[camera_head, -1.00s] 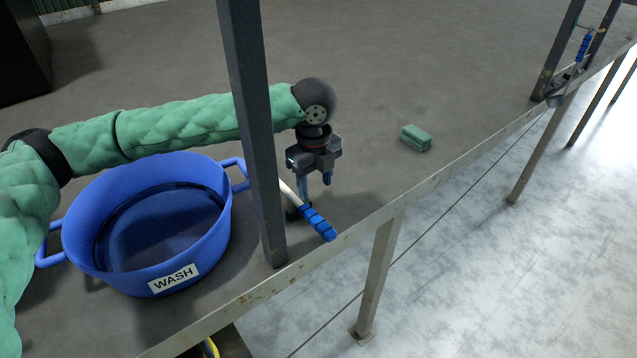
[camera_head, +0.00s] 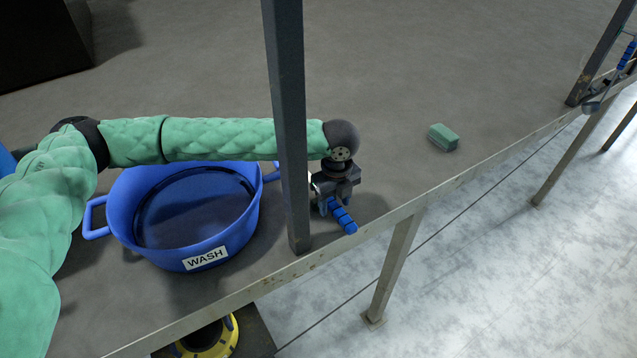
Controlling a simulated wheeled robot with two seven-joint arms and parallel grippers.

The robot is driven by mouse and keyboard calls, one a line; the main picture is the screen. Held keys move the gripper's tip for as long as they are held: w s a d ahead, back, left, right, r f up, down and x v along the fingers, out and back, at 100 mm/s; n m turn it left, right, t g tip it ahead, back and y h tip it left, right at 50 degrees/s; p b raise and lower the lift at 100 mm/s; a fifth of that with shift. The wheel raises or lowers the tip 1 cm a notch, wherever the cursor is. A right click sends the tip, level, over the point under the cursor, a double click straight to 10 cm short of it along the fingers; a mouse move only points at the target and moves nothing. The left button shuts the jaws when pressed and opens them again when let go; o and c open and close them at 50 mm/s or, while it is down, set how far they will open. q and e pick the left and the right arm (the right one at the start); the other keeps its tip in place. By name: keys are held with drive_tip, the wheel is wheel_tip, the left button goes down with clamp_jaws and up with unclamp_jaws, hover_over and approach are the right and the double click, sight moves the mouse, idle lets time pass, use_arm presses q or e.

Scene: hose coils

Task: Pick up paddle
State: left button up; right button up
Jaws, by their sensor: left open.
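The paddle (camera_head: 344,219) lies on the grey surface just right of the dark post, and its blue ribbed handle points toward the front edge. The rest of the paddle is hidden behind the post and my gripper. My left gripper (camera_head: 329,208) points down right over the paddle, at the upper end of the blue handle. Its jaws are open, and I cannot tell whether they touch the handle. My right gripper is not in view.
A blue tub marked WASH (camera_head: 196,261) stands left of the dark post (camera_head: 288,130), under my left arm. A green sponge (camera_head: 443,137) lies to the right. A metal rail (camera_head: 330,250) runs along the front edge. Another blue-handled tool (camera_head: 627,55) hangs at far right.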

use_arm(q)
drive_tip(key=shift+f, duration=0.25)
drive_tip(key=shift+c, duration=0.2)
clamp_jaws()
